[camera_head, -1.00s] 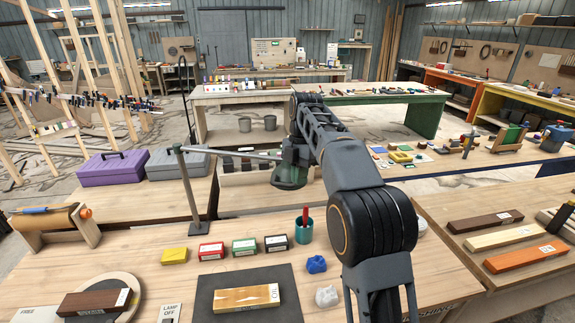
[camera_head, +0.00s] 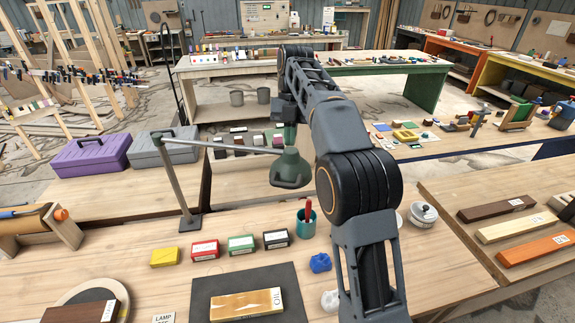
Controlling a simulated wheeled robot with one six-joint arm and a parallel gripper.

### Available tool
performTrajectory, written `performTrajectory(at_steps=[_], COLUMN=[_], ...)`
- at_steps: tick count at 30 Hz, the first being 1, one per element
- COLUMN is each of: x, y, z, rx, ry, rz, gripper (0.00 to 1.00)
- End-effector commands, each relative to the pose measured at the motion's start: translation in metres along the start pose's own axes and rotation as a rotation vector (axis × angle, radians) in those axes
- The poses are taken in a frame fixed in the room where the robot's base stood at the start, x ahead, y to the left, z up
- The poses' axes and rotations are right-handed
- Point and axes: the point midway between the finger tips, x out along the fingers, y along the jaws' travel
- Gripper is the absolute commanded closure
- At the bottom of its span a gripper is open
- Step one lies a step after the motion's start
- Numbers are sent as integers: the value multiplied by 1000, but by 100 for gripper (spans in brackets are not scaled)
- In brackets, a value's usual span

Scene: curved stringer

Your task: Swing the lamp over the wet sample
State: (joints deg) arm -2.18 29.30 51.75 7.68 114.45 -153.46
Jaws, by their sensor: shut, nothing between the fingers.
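The lamp has a green shade (camera_head: 290,170) on a thin metal arm (camera_head: 225,146), which runs from a grey post (camera_head: 176,180) on the bench. The shade hangs near the bench's far edge. The likely wet sample, a streaked golden board with a label (camera_head: 246,303), lies on a dark mat (camera_head: 295,300) nearer to me, left of my arm. My gripper (camera_head: 285,132) is at the far end of my arm, just above and behind the shade. It is shut and empty; its fingertips are mostly hidden, and I cannot tell if they touch the lamp.
Yellow (camera_head: 165,257), red (camera_head: 205,250), green (camera_head: 241,245) and black (camera_head: 276,239) boxes and a teal cup (camera_head: 306,223) stand between post and mat. A blue lump (camera_head: 320,263) is beside the mat. A "LAMP" card (camera_head: 164,318) lies at the front.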

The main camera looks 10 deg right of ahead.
Motion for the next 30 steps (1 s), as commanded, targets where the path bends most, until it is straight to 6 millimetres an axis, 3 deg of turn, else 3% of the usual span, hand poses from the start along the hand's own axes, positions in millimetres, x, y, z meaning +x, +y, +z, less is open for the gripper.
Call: performTrajectory(at_steps=[18, 30], x=[79, 96], y=[-4, -4], z=[1, 1], rx=[10, 8], ry=[0, -2], rz=[2, 2], gripper=[100, 100])
